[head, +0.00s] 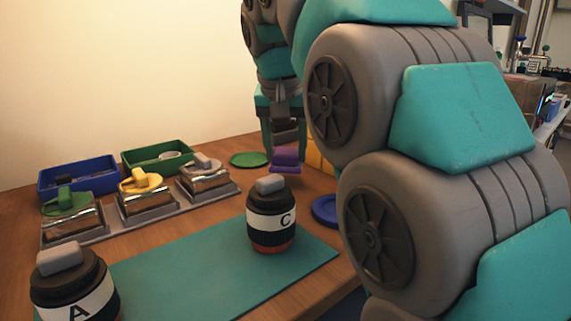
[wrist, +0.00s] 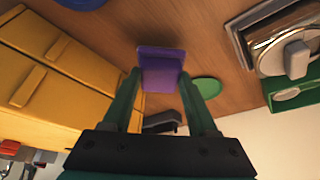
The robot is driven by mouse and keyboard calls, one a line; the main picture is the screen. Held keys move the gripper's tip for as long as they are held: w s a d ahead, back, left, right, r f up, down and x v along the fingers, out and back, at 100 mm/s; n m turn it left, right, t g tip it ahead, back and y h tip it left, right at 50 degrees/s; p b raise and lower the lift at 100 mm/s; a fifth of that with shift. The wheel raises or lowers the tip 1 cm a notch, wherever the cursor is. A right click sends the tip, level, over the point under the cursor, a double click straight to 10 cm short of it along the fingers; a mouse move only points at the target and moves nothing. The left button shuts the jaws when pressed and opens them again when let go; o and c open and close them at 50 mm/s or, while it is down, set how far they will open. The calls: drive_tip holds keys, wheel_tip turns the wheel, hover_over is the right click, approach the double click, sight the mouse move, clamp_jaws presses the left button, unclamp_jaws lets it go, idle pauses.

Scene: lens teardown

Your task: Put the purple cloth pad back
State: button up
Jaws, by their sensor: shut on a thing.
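The purple cloth pad (head: 286,154) is in my gripper (head: 285,149), behind lens C in the head view. In the wrist view, the pad (wrist: 160,78) lies between the two green fingertips of my gripper (wrist: 160,75), which is shut on it. A second flat purple piece (head: 286,169) shows just below the pad, near the wooden table top; it also shows past the pad in the wrist view (wrist: 161,54). I cannot tell whether the two touch.
A green disc (head: 249,159) and a blue disc (head: 325,210) lie to either side. Metal boxes (head: 206,181) and green (head: 158,155) and blue (head: 78,176) bins are left. Yellow drawers (wrist: 45,70) stand close by.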

sight(285, 154)
drive_tip(key=shift+f, duration=1.35)
drive_tip(key=shift+f, duration=0.15)
drive_tip(key=o, duration=1.3)
drive_tip(key=shift+v, duration=0.95)
drive_tip(key=p+v, duration=0.4)
drive_tip(key=v, duration=0.6)
drive_tip(key=shift+p, duration=0.35)
